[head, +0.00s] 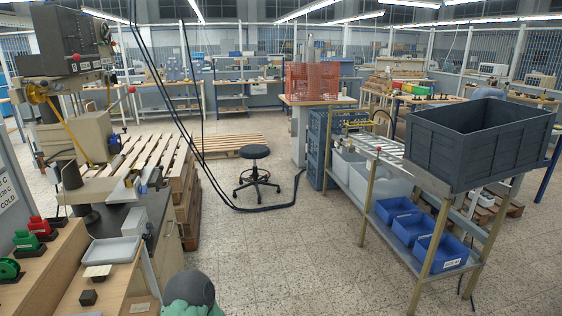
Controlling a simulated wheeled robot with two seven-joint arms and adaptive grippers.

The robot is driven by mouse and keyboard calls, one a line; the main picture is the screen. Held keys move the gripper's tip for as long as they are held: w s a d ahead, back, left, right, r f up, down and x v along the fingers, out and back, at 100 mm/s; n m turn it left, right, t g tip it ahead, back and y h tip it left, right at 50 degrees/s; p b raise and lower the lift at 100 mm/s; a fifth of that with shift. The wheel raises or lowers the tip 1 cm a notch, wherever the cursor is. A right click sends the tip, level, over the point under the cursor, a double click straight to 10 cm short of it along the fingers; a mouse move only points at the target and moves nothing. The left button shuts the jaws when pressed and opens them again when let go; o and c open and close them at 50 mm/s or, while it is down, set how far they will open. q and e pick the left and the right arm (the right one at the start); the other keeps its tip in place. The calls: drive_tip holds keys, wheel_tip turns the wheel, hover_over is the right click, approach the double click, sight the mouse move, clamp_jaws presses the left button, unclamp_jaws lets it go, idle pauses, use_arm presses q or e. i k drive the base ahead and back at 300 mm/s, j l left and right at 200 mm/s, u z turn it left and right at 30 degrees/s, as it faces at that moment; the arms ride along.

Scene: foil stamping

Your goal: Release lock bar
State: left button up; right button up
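The stamping press stands at the left, with a dark control box (68,38) on top and a beige body (73,133) below it. A yellow bar (62,125) slants down across its front. A lever with a red knob (131,89) sticks out to the right of the press head. A light metal piece (122,190) sits on the lower press table. I cannot tell which of these parts is the lock bar or whether it is locked. Neither of my grippers is in view.
A bench at lower left holds red and green holders (40,228), a grey tray (112,250) and a small dark block (88,297). A stool (255,152) stands mid-floor near hanging black cables. A rack at right bears a dark crate (480,140) and blue bins (440,251).

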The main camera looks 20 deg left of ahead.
sight(76, 57)
drive_tip(key=i+u, duration=0.2)
drive_tip(key=u, duration=0.3)
drive_tip(key=i+u, duration=0.25)
drive_tip(key=u, duration=0.2)
drive_tip(key=i+l+u, duration=0.1)
drive_tip(key=u, duration=0.4)
drive_tip(key=i+l+u, duration=0.25)
drive_tip(key=u, duration=0.2)
drive_tip(key=i+l, duration=0.35)
drive_tip(key=i+l+u, duration=0.15)
drive_tip(key=i+l, duration=0.55)
drive_tip(key=l, duration=0.15)
drive_tip(key=i+l+u, duration=0.15)
drive_tip(key=i+l, duration=0.15)
drive_tip(key=l, duration=0.15)
drive_tip(key=i+l, duration=0.3)
drive_tip(key=l, duration=0.15)
drive_tip(key=i+l+u, duration=0.15)
drive_tip(key=i+l, duration=0.15)
drive_tip(key=l, duration=0.2)
